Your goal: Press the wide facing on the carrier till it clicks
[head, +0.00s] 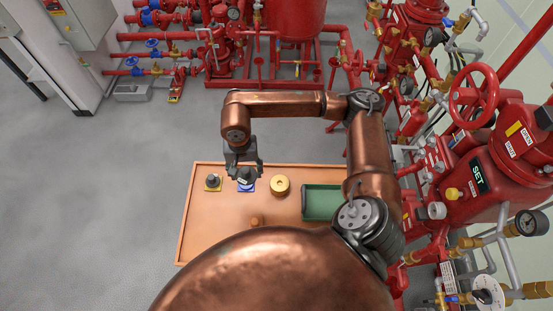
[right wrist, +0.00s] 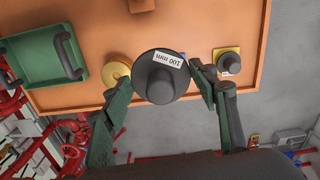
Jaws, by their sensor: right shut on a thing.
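The wide facing (right wrist: 160,80) is a dark round piece labelled "100 mm". My right gripper (head: 244,171) is shut on it, with one finger on each side in the right wrist view. In the head view the wide facing (head: 246,178) is partly hidden under the fingers and sits over a blue pad (head: 247,188). I cannot tell whether it touches the pad. A round brass-coloured disc (head: 280,185), which looks like the carrier, lies just right of it in the head view. It also shows in the right wrist view (right wrist: 118,72). My left gripper is not seen.
A smaller dark piece (head: 213,179) stands on a yellow pad left of the gripper. A green tray (head: 322,188) is at the right of the orange table (head: 205,225). Red pipework and valves crowd the right side.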

